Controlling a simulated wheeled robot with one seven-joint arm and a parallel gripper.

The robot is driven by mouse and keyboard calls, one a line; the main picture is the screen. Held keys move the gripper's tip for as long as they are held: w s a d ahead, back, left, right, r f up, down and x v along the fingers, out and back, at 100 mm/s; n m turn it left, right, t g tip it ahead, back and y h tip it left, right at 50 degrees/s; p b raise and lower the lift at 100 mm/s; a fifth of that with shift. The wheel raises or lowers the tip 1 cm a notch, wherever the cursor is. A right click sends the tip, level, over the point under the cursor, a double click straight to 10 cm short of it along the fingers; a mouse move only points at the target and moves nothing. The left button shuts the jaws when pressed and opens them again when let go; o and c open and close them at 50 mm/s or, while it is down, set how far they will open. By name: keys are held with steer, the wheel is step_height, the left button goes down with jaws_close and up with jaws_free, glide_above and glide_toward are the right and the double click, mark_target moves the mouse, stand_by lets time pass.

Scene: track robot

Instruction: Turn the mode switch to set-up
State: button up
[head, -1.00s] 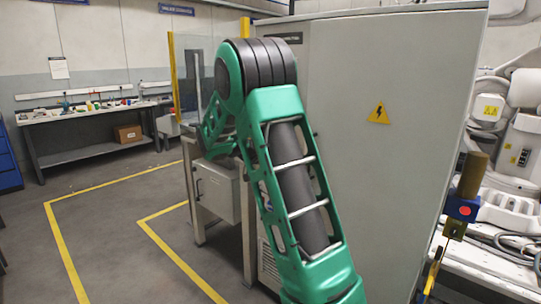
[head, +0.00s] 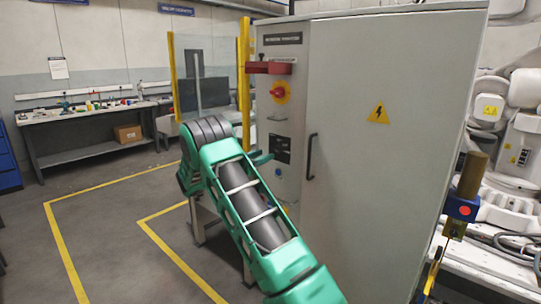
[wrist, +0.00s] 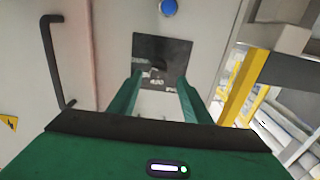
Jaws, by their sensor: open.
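The mode switch plate (head: 280,148) is a dark square with pale markings on the grey cabinet front, left of the door handle. In the wrist view the plate (wrist: 176,48) lies straight ahead, with a dark knob shape near its middle. The knob's pointing direction and the lettering are too small to tell. My gripper (wrist: 160,80) is open and empty; its two green fingers point at the plate, and their tips overlap its lower part in that view. Contact cannot be told. In the head view my arm hides most of the gripper, with a green part beside the plate.
A red rotary handle on a yellow disc (head: 280,92) sits above the plate. A blue button (wrist: 168,8) is near it. The black door handle (head: 311,157) stands out to the right. A yellow post (head: 244,70) stands left of the cabinet.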

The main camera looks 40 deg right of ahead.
mark_target(277, 150)
steer(key=d, duration=0.7)
steer(key=shift+w, duration=0.3)
